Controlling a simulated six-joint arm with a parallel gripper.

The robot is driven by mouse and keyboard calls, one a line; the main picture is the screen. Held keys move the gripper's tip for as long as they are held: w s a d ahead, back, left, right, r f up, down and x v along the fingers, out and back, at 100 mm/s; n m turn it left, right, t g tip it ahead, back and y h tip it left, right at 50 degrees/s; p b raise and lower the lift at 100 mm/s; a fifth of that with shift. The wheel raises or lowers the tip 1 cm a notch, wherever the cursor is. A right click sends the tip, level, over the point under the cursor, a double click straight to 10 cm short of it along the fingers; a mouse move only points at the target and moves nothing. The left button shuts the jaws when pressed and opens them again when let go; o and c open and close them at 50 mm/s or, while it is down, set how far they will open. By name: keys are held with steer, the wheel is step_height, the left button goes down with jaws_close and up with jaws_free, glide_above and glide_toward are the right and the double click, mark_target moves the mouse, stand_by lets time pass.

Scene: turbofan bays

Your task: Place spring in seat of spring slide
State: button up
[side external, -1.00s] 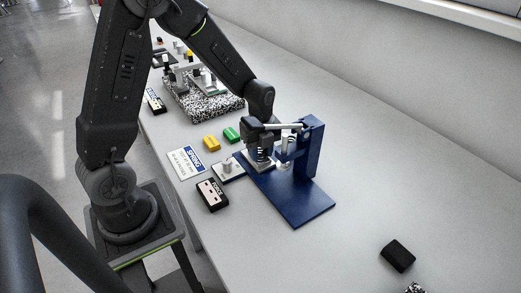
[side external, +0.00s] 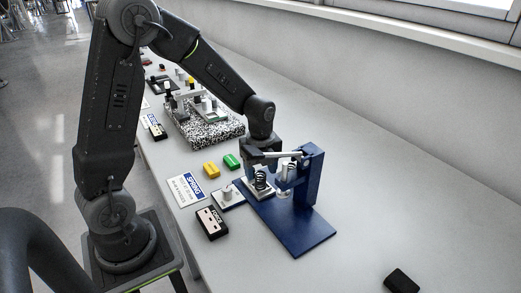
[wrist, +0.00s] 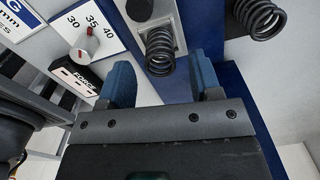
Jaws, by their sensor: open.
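A dark coil spring (side external: 259,180) stands on the light metal slide plate on the blue press base (side external: 297,232). In the wrist view the spring (wrist: 160,52) sits on the light metal slide (wrist: 178,28), with its free end towards me; its seating at the foot is hidden. My gripper (side external: 260,164) is just above the spring in the side view. In the wrist view my gripper (wrist: 162,76) is open, with its two blue fingers apart. The spring shows beyond the gap between them and touches neither finger as far as I can see.
The press column (side external: 309,178) and its lever stand close right of my gripper. A second dark spring (wrist: 262,18) shows at right in the wrist view. The table at right is mostly clear.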

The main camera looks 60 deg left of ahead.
step_height(320, 180, up, 9)
stand_by(0.3)
step_height(320, 180, up, 8)
steer(key=f+t+y, duration=0.1)
steer(key=t+y, duration=0.1)
steer(key=y, duration=0.1)
glide_above(260, 180)
steer(key=s+d, duration=0.1)
steer(key=d, duration=0.1)
steer(key=s+d+r+n+t, duration=0.1)
steer(key=s+r+n+t, duration=0.1)
steer(key=s+r+n, duration=0.25)
steer(key=s+d+f+n+t+h, duration=0.1)
steer(key=s+d+f+n+h, duration=0.2)
steer(key=s+n, duration=0.7)
steer(key=d+n, duration=0.2)
steer(key=n, duration=0.3)
steer(key=shift+t, duration=0.3)
